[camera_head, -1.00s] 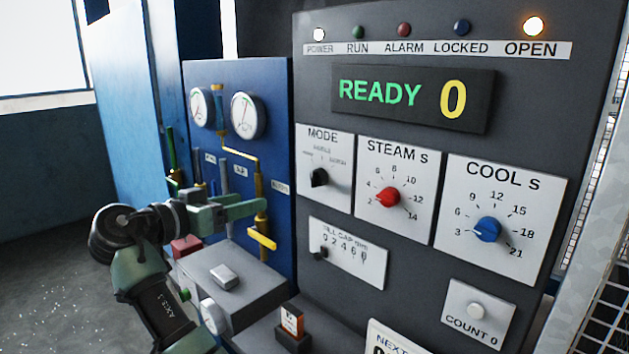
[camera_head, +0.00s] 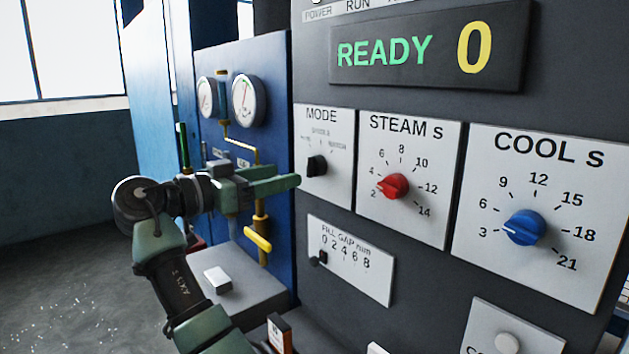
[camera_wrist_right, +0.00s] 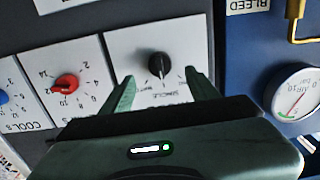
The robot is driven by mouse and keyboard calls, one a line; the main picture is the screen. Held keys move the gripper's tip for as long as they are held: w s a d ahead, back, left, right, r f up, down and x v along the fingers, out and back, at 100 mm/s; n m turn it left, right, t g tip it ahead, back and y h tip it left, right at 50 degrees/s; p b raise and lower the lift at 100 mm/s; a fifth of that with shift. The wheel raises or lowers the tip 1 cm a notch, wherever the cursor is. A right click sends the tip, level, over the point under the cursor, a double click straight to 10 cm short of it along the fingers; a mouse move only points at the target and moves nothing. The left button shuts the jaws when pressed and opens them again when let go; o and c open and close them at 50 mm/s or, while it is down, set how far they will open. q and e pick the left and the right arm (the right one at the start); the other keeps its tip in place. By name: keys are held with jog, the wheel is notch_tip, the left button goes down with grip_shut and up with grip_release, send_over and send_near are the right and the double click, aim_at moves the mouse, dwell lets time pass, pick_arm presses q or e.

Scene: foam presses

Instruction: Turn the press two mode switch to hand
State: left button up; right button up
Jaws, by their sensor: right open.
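The mode switch is a black knob (camera_head: 316,166) on a white plate headed MODE (camera_head: 325,131), at the left of the dark press panel. In the right wrist view the knob (camera_wrist_right: 159,65) appears upside down, between and just beyond the fingertips. My right gripper (camera_head: 284,178) is open and empty, just left of the knob in the head view, its fingers pointing at the plate. It also shows in the right wrist view (camera_wrist_right: 163,84), one finger to each side of the knob, with no visible contact. The small position labels are too blurred to read surely. My left gripper is not in view.
The red STEAM knob (camera_head: 393,186) and blue COOL knob (camera_head: 524,227) sit right of the mode plate. A fill gap slider plate (camera_head: 350,262) is below. Left is a blue panel with gauges (camera_head: 248,100) and a yellow-handled valve (camera_head: 258,241).

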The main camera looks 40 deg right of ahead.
aim_at(308, 169)
jog(key=d+p, duration=0.1)
jog(key=d, duration=0.1)
jog(key=d+p, duration=0.1)
jog(key=d, duration=0.3)
jog(key=shift+w+d+r+p, duration=0.1)
jog(key=shift+w+d+p, duration=0.15)
jog(key=shift+d+p, duration=0.15)
jog(key=shift+d, duration=0.3)
jog(key=shift+a, duration=0.1)
grip_shut()
